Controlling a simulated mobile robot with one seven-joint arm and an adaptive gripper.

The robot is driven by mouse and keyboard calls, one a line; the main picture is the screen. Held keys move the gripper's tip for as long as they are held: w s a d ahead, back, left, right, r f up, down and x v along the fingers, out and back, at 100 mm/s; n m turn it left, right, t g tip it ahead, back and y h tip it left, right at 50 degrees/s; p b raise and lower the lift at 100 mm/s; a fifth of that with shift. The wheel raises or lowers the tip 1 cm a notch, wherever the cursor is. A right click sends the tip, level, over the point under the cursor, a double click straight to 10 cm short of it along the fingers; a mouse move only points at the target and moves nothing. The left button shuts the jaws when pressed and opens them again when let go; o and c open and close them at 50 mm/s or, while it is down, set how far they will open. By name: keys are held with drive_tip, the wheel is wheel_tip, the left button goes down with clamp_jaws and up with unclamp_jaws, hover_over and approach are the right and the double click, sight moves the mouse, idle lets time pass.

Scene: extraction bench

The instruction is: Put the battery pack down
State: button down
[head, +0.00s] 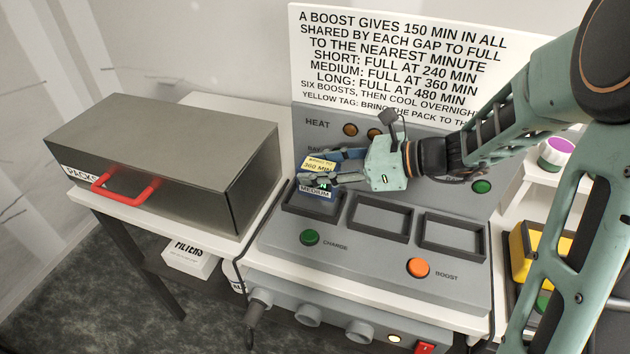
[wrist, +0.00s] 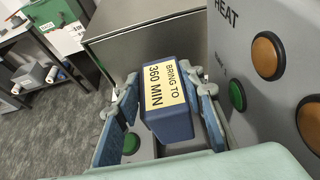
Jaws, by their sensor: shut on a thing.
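The battery pack (head: 319,169) is blue, with a yellow tag reading "BRING TO 360 MIN" and a label reading "MEDIUM". In the wrist view the pack (wrist: 168,105) stands between the two fingers. My gripper (head: 322,170) is shut on it, above the left bay (head: 313,207) of the charger. I cannot tell whether the pack's bottom touches the bay. The charger (head: 375,250) has three framed bays in a row. The middle bay (head: 379,222) and the right bay (head: 452,238) look empty.
A grey box labelled PACKS with a red handle (head: 126,190) stands on the left table. A green CHARGE button (head: 309,237) and an orange BOOST button (head: 418,268) sit in front of the bays. The upright sign (head: 400,65) and HEAT panel rise behind. A yellow object (head: 525,250) is at right.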

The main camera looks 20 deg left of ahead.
drive_tip(key=shift+w+a+f, duration=0.15)
drive_tip(key=shift+a+f, duration=0.2)
drive_tip(key=shift+w+a+f, duration=0.1)
drive_tip(key=shift+f, duration=1.6)
drive_tip(key=shift+b, duration=0.3)
drive_tip(key=shift+f, duration=0.1)
drive_tip(key=c, duration=1.3)
unclamp_jaws()
drive_tip(key=shift+f, duration=0.1)
drive_tip(key=shift+o, duration=0.2)
